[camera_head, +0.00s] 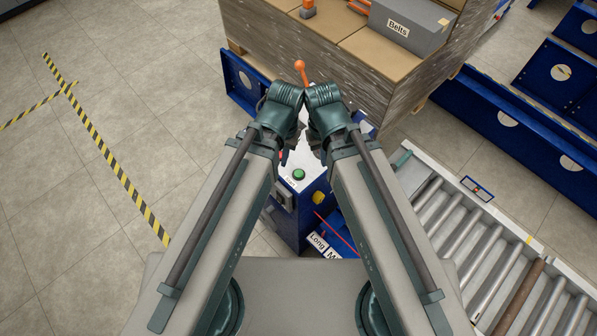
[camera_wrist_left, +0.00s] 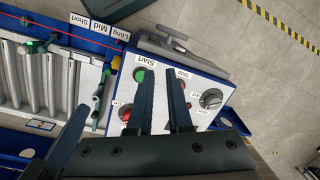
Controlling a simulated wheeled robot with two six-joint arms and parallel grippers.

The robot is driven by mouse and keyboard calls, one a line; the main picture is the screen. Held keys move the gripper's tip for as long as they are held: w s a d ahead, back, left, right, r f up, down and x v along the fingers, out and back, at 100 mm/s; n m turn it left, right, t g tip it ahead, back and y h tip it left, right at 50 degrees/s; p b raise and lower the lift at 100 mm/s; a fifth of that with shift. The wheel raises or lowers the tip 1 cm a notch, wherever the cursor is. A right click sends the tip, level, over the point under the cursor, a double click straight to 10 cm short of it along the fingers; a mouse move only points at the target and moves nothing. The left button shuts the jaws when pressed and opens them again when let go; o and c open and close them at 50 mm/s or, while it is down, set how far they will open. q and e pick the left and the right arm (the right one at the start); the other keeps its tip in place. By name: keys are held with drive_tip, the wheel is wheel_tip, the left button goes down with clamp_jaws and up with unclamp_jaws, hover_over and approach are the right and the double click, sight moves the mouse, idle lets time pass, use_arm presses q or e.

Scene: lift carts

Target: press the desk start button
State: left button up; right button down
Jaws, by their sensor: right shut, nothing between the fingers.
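The green start button (camera_head: 299,174) sits on the white top of a blue desk, between and below my two forearms. In the left wrist view the green button (camera_wrist_left: 139,76) lies beside the label "Start", just left of the left finger's tip. My left gripper (camera_wrist_left: 162,82) is open, with two dark fingers apart over the white panel (camera_wrist_left: 155,88) and nothing seen between them. In the head view my left gripper (camera_head: 286,154) points down near the button; contact cannot be told. My right gripper (camera_head: 317,148) is shut and empty, close beside it.
The panel also carries a "Stop" label, red buttons and a dark knob (camera_wrist_left: 210,98). A roller conveyor (camera_head: 465,220) lies to the right. A wooden crate (camera_head: 340,62) with a grey "Belts" box (camera_head: 408,28) stands beyond. Open floor lies left, with striped tape (camera_head: 110,150).

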use_arm(q)
clamp_jaws()
idle(0.5)
idle(0.7)
